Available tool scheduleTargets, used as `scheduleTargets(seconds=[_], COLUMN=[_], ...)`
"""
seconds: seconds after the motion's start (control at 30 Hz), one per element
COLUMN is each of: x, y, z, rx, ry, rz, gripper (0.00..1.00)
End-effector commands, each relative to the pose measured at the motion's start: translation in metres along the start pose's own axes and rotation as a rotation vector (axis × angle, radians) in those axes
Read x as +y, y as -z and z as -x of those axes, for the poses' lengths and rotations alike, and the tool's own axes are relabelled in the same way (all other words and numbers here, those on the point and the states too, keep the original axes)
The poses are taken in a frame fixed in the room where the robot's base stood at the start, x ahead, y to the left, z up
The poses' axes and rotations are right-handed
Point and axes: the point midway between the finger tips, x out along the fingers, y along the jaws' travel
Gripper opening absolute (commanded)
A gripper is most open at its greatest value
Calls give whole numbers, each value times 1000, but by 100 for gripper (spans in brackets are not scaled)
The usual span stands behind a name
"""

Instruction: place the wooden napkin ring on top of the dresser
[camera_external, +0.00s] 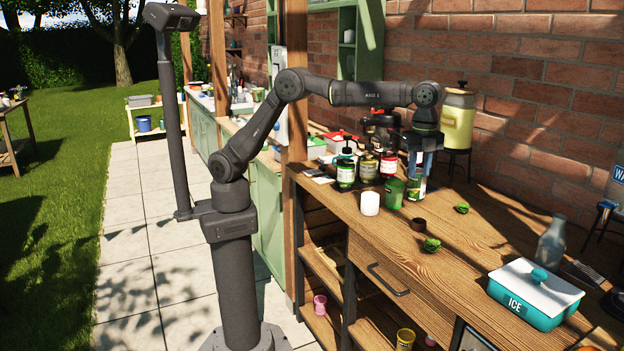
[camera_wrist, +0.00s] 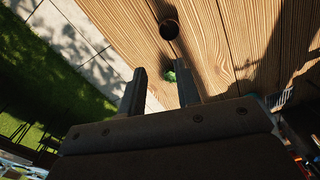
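The wooden napkin ring (camera_external: 418,224) looks small, dark brown and round. It rests on the wooden top near the front edge, and also shows in the wrist view (camera_wrist: 169,29) beyond my fingertips. The wooden dresser (camera_external: 470,246) has a drawer with a dark handle and open shelves below. My gripper (camera_external: 417,172) points down over the back part of the top, behind the ring in the external view. In the wrist view my gripper (camera_wrist: 161,70) has its fingers apart, with nothing held between them.
A white candle (camera_external: 369,203) and a green cup (camera_external: 394,193) stand left of the ring. Bottles and jars (camera_external: 346,170) crowd behind them. Leafy green bits (camera_external: 431,245) lie near the ring. A teal ice box (camera_external: 535,293) and a glass bottle (camera_external: 551,243) stand right.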

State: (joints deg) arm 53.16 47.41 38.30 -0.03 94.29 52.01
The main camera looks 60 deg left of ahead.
Motion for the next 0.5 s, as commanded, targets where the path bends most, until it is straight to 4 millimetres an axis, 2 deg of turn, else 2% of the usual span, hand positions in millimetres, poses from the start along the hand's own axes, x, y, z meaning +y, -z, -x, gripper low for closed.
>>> scheduleTargets(seconds=[0.4,0.5], x=[1,1], y=[0,0], z=[-88,-103], rx=[-3,-2], ry=[-4,-2], rz=[2,2], gripper=[30,30])
